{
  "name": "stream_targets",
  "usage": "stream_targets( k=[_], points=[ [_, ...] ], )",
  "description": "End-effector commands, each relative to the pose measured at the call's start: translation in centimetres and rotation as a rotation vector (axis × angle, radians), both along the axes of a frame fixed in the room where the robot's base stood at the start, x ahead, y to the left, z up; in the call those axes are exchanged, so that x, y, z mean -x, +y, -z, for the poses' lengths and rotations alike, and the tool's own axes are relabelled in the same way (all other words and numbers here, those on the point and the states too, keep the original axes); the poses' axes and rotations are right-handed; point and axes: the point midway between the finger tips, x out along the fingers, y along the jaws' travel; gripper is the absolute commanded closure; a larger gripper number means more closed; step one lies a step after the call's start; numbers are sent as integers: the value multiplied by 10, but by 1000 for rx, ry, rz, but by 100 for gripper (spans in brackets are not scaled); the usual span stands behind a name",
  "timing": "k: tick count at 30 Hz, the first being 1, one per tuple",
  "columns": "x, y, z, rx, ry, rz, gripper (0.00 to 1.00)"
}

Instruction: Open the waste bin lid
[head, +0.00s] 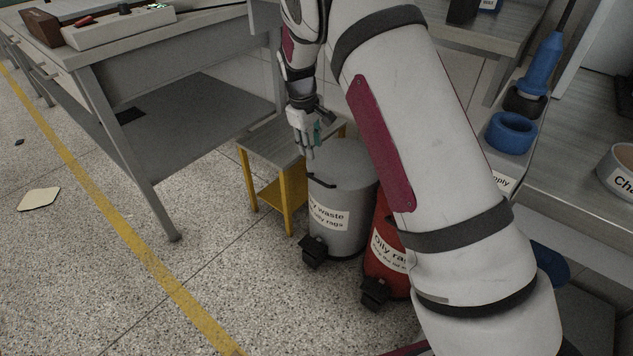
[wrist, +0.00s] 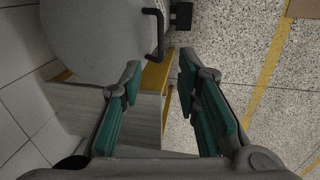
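A grey cylindrical waste bin (head: 350,236) stands on the floor at the middle of the head view, with a white label on which "waste" can be read. Its round grey lid (head: 350,160) is shut, and a black bar handle (head: 323,184) sits at the lid's near-left edge. A black pedal (head: 314,250) is at its foot. In the wrist view the lid (wrist: 95,40) fills the upper left, with the handle (wrist: 157,32) on its right edge. My gripper (head: 308,152) is above the lid's left edge. In the wrist view my gripper (wrist: 160,72) is open and empty, apart from the handle.
A red bin (head: 386,262) labelled for oily rags stands close at the right, partly hidden by my arm. A small stool with yellow legs (head: 288,205) is behind and left of the grey bin. A workbench (head: 175,75) stands further left. Floor in front is clear.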

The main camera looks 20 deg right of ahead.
Motion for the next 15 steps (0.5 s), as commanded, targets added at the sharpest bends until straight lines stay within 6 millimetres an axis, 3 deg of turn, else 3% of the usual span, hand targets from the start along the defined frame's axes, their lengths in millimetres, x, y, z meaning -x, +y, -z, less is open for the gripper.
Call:
stream_targets(
  k=[5,15],
  points=[
    [-3,-2,19,3,3,-4,70],
    [-9,-12,84,3,3,-4,70]
  ],
)
